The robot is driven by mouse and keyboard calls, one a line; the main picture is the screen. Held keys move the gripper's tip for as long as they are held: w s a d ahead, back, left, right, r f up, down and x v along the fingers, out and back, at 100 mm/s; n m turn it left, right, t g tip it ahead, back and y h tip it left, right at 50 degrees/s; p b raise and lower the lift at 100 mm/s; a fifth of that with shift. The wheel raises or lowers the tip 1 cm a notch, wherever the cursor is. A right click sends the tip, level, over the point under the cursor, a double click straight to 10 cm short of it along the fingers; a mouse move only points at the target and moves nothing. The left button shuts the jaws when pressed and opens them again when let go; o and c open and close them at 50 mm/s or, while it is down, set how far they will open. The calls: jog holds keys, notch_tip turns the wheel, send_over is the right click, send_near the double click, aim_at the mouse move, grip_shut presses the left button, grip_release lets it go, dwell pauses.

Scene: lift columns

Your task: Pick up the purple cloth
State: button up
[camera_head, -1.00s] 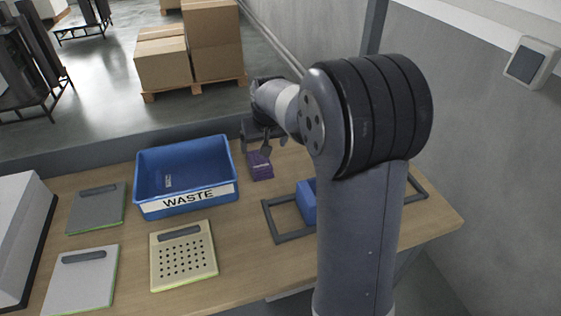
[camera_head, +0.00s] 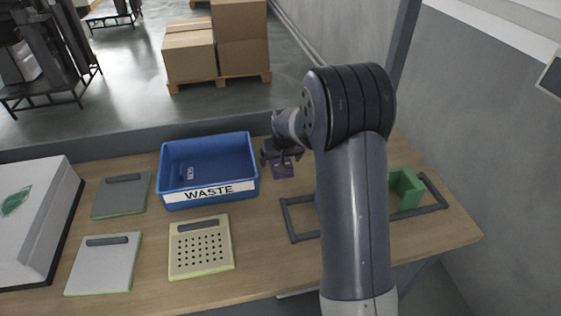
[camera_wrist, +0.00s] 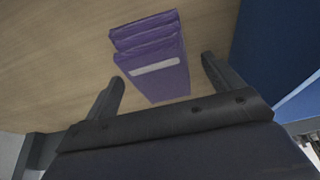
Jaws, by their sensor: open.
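The purple cloth (camera_wrist: 152,58) is a folded stack with a white label strip, lying on the wooden table. In the head view the purple cloth (camera_head: 284,169) shows just right of the blue waste bin, partly hidden by my gripper. My gripper (camera_head: 282,160) is above it. In the wrist view my gripper (camera_wrist: 162,82) has its two fingers spread apart, one to each side of the cloth's near end, with nothing held. I cannot tell the exact height of the fingers above the cloth.
The blue bin marked WASTE (camera_head: 207,191) stands close left of the cloth. A grey frame (camera_head: 299,238) with a green block (camera_head: 407,187) lies to the right, partly behind my arm. Several flat boards, including a perforated yellow one (camera_head: 201,247), lie front left.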

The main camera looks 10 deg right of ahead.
jog(key=c, duration=1.1)
jog(key=shift+o, duration=0.2)
jog(key=shift+r, duration=0.1)
notch_tip(320, 180, up, 10)
jog(key=shift+b, duration=0.35)
jog(key=o, duration=0.3)
jog(key=shift+c, duration=1.1)
